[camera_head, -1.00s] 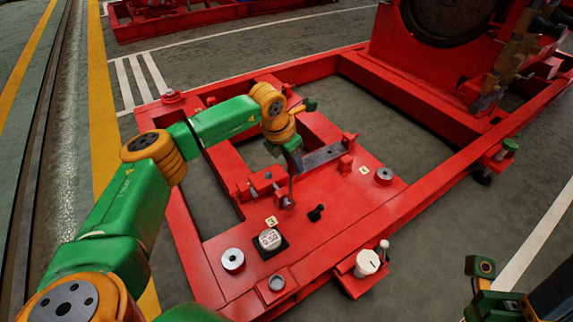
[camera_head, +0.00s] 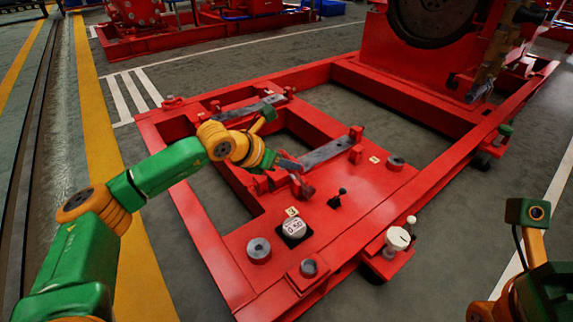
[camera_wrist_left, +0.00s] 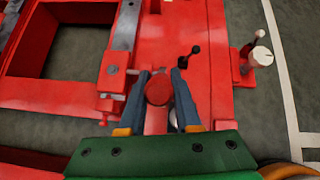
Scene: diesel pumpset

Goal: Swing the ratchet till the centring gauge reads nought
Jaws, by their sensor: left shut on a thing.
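The ratchet (camera_head: 303,188) is a red lever with a round red end, on the near-left part of the red base frame. My left gripper (camera_head: 290,166) is at it, with fingers closed around the lever. In the left wrist view the round red end of the ratchet (camera_wrist_left: 158,89) sits between the two blue-grey fingers of my left gripper (camera_wrist_left: 160,80). The centring gauge (camera_head: 294,229) is a small white dial in a black mount just in front of the ratchet; its digits look like 0.50 but are too small to read surely. My right gripper's fingers do not show.
A black-knobbed switch (camera_head: 337,198) stands close to the right of the ratchet. A white knob (camera_head: 398,238) sits on a bracket at the frame's near right edge. Grey round pads (camera_head: 259,249) dot the frame. A large red machine (camera_head: 400,65) stands at the back.

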